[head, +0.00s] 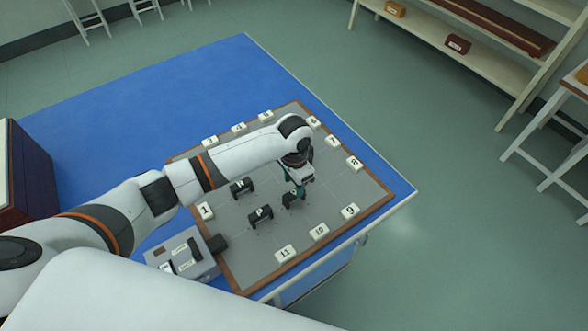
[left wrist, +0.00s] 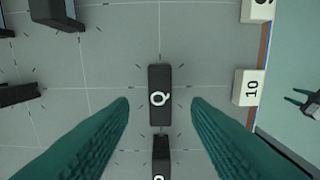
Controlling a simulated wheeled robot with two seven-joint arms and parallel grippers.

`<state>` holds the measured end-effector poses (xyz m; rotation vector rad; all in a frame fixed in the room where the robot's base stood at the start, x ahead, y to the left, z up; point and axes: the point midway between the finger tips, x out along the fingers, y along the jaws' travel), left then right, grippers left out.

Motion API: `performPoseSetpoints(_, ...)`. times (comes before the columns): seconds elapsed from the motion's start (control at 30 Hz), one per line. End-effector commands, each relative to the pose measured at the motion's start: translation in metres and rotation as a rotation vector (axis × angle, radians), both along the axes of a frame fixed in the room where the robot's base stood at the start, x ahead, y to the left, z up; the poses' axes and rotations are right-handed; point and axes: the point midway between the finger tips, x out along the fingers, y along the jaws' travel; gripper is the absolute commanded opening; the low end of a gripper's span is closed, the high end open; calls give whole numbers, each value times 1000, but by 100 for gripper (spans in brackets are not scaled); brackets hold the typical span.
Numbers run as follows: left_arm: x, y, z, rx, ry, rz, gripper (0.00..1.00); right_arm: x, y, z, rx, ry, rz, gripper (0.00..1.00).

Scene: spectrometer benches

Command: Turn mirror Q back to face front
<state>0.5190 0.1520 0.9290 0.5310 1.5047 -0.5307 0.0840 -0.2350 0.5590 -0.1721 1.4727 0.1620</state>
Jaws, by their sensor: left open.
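Mirror Q (left wrist: 160,82) is a black block with a white Q on top, standing on a grey gridded board with short marks around it. In the left wrist view it lies between the two teal fingers of my left gripper (left wrist: 160,104), with a gap on each side. In the head view my left gripper (head: 298,186) reaches down over the board at mirror Q (head: 290,201), partly covering it. The fingers are apart and hold nothing. A small dark shape with two prongs (left wrist: 306,104) at the right edge of the wrist view looks like my right gripper.
Other black mirror blocks stand close by: one (head: 260,215), another (head: 240,187), and one just below Q in the wrist view (left wrist: 160,152). Numbered white tiles, such as 10 (head: 319,232), line the brown-rimmed board (head: 350,212). A grey box (head: 183,257) stands at its left.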

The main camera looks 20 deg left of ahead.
Motion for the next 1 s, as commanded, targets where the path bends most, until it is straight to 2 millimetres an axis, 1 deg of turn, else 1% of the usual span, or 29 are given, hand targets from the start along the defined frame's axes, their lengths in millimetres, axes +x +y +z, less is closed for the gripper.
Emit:
performPoseSetpoints(0.03,1,0,10,-1,-4,-2,44,0,-1,-5,-1,0,0,40)
performPoseSetpoints(0.1,1,0,26,-2,-6,-1,44,0,-1,-8,-1,0,1,40)
performPoseSetpoints(0.2,1,0,46,-2,-5,-1,44,0,-1,-13,-1,0,1,40)
performPoseSetpoints(0.3,1,0,62,-1,-4,-1,44,0,-1,-16,-1,0,1,40)
performPoseSetpoints(0.4,1,0,73,-1,-3,-1,44,0,-1,-17,-1,0,1,40)
performPoseSetpoints(0.57,0,0,81,-1,-1,0,44,0,-1,-18,-1,0,1,40)
performPoseSetpoints(1.0,0,0,81,-1,-1,0,44,0,-1,-18,-1,0,0,40)
